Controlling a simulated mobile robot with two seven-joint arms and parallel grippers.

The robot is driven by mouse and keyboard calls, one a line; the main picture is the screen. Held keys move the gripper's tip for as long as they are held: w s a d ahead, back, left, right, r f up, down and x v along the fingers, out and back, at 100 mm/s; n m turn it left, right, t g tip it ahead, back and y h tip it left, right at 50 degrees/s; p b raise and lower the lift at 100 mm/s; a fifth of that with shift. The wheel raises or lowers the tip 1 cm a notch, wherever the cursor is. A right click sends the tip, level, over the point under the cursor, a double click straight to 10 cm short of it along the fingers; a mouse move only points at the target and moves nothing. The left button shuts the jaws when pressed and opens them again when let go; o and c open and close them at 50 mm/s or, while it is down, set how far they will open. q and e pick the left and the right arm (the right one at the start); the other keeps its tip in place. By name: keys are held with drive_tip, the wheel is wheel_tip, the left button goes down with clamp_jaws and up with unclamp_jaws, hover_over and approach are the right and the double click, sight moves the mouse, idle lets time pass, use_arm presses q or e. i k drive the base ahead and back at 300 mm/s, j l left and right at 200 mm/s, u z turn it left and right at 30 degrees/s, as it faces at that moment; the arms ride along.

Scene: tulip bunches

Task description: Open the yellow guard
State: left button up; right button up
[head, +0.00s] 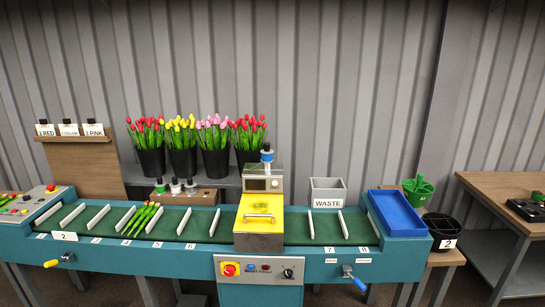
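The yellow guard (246,236) sits over the middle of the conveyor, in front of a beige machine head (263,178). It looks lowered, with its front edge down at the belt's near rail. A light bar handle (259,216) lies across its upper face. What is under the guard is mostly hidden. Neither of my grippers shows in the head view.
A green conveyor (185,224) with white dividers carries tulips (142,218) left of the guard. A control panel with a red button (230,269) is below it. A WASTE bin (327,190) and blue tray (397,212) stand right. Black tulip buckets (183,162) stand behind.

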sight(260, 206)
drive_tip(key=i+u, duration=0.1)
drive_tip(key=u, duration=0.4)
drive_tip(key=i+l+u, duration=0.1)
drive_tip(key=u, duration=0.35)
drive_tip(key=i+l+u, duration=0.4)
drive_tip(key=l, duration=0.25)
drive_tip(key=i+l+u, duration=0.2)
drive_tip(key=l, duration=0.15)
drive_tip(key=k, duration=0.05)
